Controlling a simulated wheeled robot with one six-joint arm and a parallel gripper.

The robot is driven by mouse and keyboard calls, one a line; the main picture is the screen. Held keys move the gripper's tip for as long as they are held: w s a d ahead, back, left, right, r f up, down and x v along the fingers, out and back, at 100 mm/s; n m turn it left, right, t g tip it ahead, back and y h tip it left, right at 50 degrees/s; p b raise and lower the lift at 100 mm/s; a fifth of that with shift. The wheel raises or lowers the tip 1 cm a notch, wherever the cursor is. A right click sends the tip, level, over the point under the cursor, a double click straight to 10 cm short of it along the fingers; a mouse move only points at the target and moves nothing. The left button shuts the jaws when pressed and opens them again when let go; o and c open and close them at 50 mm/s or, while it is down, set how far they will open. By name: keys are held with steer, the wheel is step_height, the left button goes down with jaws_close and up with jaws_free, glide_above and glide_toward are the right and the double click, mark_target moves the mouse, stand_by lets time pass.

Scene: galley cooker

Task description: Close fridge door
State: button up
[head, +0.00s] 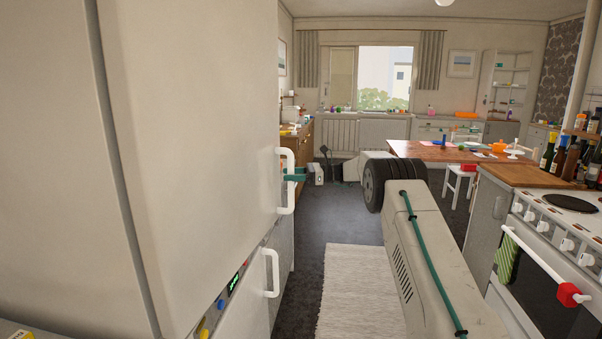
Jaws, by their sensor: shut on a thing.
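The white fridge door (205,130) fills the left of the head view, seen at a steep angle. Its white upright handle (290,195) is at the door's right edge. My gripper (293,174), with teal fingers, is shut on this handle near its middle. A dark seam runs down the left side of the door.
My arm reaches from the lower right across the aisle. A cooker (540,270) with a red-ended oven handle stands close on the right. A pale rug (355,290) lies on the dark floor. A wooden table (440,152) and white stool (461,178) stand farther back.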

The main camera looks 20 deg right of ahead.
steer(key=o, duration=0.9)
steer(key=d, duration=0.2)
steer(key=w+d, duration=0.1)
steer(key=d, duration=0.1)
steer(key=shift+d, duration=0.35)
steer(key=shift+w+d+f, duration=0.1)
steer(key=shift+w+d, duration=0.1)
steer(key=shift+d, duration=0.35)
steer(key=shift+w+d+f, duration=0.1)
steer(key=shift+w+d, duration=0.05)
steer(key=shift+d, duration=0.4)
steer(key=c, duration=1.1)
steer(key=shift+w+d+r, duration=0.1)
steer(key=shift+w+d, duration=0.15)
steer(key=shift+d, duration=0.1)
